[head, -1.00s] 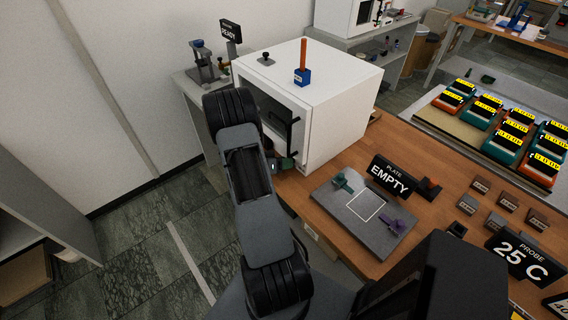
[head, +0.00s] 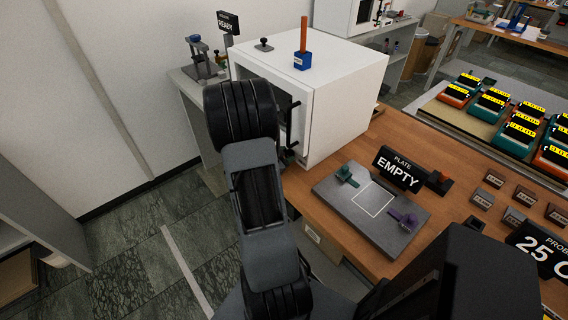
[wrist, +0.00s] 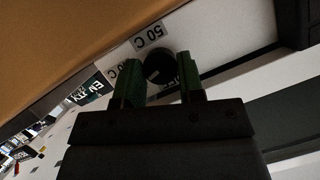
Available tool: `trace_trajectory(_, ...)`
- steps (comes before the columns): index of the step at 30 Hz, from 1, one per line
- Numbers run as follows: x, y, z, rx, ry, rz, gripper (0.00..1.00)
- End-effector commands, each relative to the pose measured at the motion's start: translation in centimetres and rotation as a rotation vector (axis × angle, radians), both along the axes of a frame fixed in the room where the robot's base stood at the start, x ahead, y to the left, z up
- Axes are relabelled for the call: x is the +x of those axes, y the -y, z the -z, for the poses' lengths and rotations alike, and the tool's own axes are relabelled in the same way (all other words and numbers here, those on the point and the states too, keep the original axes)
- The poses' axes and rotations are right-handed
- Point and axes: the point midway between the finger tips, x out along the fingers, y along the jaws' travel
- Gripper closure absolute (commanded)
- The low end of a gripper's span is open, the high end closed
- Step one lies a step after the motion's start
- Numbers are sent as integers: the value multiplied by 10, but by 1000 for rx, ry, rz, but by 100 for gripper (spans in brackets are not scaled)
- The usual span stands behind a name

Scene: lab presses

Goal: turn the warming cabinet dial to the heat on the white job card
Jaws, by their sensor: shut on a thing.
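The white warming cabinet (head: 335,105) stands at the left end of the wooden bench in the head view. In the wrist view its dial (wrist: 159,67) is a dark round knob between the two green fingers of my gripper (wrist: 161,78). My gripper is shut on the dial. A label reading "50 C" (wrist: 151,37) is above the dial, tilted. Other labels beside the fingers are partly hidden, and I cannot read them fully. In the head view my arm hides the gripper and dial. I cannot pick out the white job card with certainty.
A grey plate (head: 372,207) with green and purple clamps lies on the bench, by an "EMPTY" sign (head: 397,170). A blue block with an orange rod (head: 303,50) stands on the cabinet. Orange and teal boxes (head: 492,104) stand at right. Floor is clear at left.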

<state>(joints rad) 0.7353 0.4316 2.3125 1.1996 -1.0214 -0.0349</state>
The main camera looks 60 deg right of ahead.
Motion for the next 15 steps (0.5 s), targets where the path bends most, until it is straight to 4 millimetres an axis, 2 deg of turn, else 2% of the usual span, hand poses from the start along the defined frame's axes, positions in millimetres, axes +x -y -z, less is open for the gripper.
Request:
trace_trajectory(1, 0, 0, 6, -16, 39, -1, 88)
trace_trajectory(15, -2, 0, 3, -99, 289, 0, 88)
